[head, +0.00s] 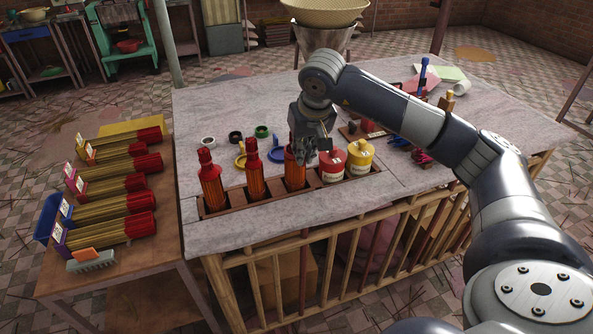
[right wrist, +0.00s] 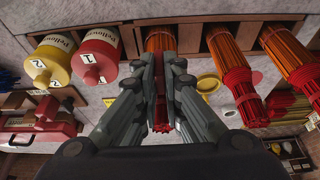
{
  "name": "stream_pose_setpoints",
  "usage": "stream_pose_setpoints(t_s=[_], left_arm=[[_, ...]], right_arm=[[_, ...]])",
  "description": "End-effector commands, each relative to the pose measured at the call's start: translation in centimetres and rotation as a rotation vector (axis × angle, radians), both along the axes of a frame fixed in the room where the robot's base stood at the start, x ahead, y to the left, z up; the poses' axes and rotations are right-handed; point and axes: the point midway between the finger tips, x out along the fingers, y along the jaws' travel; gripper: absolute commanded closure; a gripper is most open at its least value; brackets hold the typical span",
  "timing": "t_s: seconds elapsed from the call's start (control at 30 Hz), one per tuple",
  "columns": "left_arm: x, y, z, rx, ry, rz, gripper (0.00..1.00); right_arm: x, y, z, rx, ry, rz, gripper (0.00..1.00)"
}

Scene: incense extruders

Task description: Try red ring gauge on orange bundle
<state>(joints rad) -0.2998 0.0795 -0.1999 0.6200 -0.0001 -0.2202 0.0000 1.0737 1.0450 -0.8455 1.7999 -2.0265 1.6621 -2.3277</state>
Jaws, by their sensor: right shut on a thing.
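Three orange bundles with red tops stand in the slots of a wooden rack (head: 220,209). My right gripper (head: 300,154) is shut on the rightmost orange bundle (head: 296,177), at its upper part. In the right wrist view this bundle (right wrist: 160,38) runs between the fingers, its lower end at the rack slot and its red tip partly hidden by them. The other two bundles, the middle one (head: 256,178) and the left one (head: 211,187), stand free. I cannot make out a red ring gauge; the gripper may hide it. My left gripper is not in view.
A yellow gauge (head: 240,161) and a blue gauge (head: 275,156) lie behind the rack, near white (head: 208,142), black (head: 235,137) and green (head: 262,132) rings. Red (head: 332,165) and yellow (head: 359,158) canisters stand close right of the gripper. Red-tipped bundles lie on the left table (head: 150,279).

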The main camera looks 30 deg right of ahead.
Motion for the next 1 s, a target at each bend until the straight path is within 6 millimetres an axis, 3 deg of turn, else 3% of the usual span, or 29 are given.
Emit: stream_pose_setpoints(t_s=[1.0], left_arm=[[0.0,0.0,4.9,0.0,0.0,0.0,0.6]], right_arm=[[0.0,0.0,6.4,0.0,-0.001,0.0,1.0]])
